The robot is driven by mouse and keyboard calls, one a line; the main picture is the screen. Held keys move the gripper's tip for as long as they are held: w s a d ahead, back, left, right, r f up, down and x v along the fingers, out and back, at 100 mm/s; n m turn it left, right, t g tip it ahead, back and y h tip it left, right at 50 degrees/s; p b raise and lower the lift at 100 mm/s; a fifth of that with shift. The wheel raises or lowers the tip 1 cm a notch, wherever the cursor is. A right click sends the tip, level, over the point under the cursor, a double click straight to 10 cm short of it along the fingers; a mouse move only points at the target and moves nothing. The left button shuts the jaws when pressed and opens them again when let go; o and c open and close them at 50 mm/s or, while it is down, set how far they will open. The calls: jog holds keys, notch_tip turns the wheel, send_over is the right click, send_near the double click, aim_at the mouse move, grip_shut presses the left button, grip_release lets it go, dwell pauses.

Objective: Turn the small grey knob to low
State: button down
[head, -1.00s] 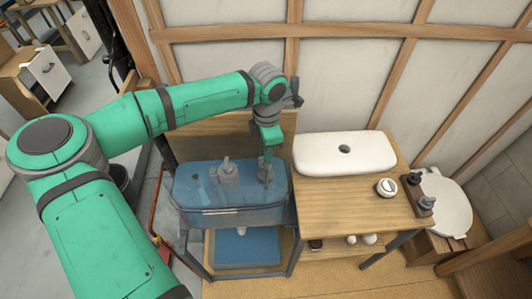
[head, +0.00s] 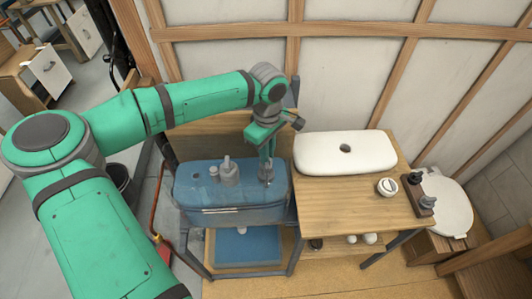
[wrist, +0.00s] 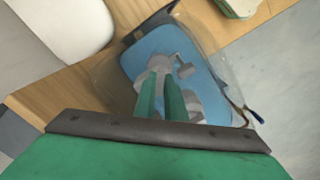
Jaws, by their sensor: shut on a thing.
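The clear-sided blue tank (head: 190,195) stands on the bench left of the white lid. My gripper (head: 266,178) reaches down into its right end. In the wrist view my two green fingers (wrist: 163,78) are shut on a small grey knob (wrist: 160,62) inside the tank. A short grey arm sticks out beside it. The fingers hide much of the knob, and I cannot read any marking or setting on it. A taller grey fitting (head: 228,172) stands in the tank left of my gripper, apart from it.
The white lid (head: 320,152) lies on the wooden bench (head: 340,208). A round white dial (head: 387,187) sits near its right edge. The bench front is clear.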

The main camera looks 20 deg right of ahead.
jog(key=m, duration=0.5)
jog(key=shift+a+f+m, duration=0.15)
jog(key=shift+f+m, duration=0.05)
jog(key=shift+m, duration=0.1)
jog(key=m, duration=0.3)
jog(key=shift+a, duration=0.1)
jog(key=shift+s+m, duration=0.1)
jog(key=shift+m, duration=0.3)
jog(key=c, duration=1.8)
grip_release()
jog(key=shift+w, duration=0.3)
